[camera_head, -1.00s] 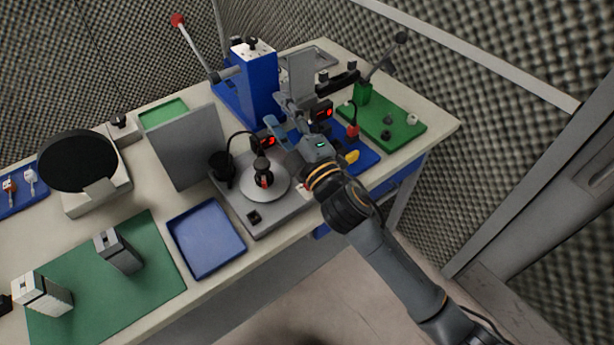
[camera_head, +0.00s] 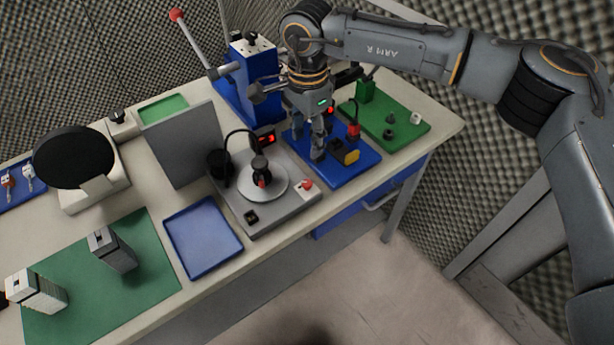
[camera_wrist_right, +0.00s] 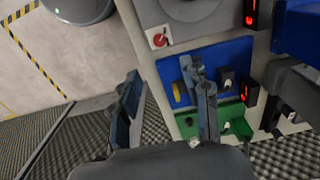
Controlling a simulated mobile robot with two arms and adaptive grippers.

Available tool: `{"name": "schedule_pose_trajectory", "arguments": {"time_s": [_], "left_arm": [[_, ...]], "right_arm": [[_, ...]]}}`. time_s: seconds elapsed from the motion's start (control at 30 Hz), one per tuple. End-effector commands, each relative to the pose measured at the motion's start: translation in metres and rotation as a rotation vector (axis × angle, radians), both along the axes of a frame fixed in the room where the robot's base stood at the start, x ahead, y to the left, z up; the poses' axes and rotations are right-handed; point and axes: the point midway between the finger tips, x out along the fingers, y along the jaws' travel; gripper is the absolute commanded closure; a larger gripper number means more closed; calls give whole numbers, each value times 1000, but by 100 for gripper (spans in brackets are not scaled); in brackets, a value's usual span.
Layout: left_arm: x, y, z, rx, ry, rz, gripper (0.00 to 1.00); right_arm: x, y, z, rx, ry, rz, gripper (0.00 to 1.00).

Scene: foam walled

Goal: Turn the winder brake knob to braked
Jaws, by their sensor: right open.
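The grey winder base (camera_head: 270,217) carries a pale disc with a black spool on it. A red knob (camera_head: 306,184) sits on a small white plate at its right corner, and I take it to be the winder brake knob. It also shows in the right wrist view (camera_wrist_right: 160,39), near the top; its exact setting is too small to read. My right gripper (camera_head: 316,152) points down over the blue board, behind and right of the knob, apart from it. In the wrist view the gripper (camera_wrist_right: 162,72) is open, with nothing between its fingers. My left gripper is not in view.
The blue board (camera_head: 345,172) holds a yellow part (camera_head: 351,157) and a red-topped plug close to my right gripper. A green board (camera_head: 405,125), a blue lever press (camera_head: 252,80) and a grey upright panel (camera_head: 187,145) stand around. An empty blue tray (camera_head: 203,237) lies left of the winder.

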Motion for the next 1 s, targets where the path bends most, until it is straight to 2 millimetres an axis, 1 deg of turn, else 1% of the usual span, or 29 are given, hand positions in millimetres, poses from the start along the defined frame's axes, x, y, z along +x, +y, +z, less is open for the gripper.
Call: {"name": "schedule_pose_trajectory", "arguments": {"time_s": [0.07,0.17,0.27,0.5,0.7,0.8,1.0], "left_arm": [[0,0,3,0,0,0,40],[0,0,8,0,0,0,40],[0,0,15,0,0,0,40],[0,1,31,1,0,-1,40],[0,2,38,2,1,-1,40],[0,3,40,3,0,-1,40],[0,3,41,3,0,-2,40]], "right_arm": [[1,-3,-5,-12,0,1,53],[0,-2,-18,-10,2,1,53],[-1,-2,-36,-8,4,0,53],[-1,-1,-88,-7,4,-1,53],[-1,-1,-120,-5,2,-1,53],[-1,-1,-130,-5,3,-1,53],[0,0,-137,-4,0,0,53]]}}
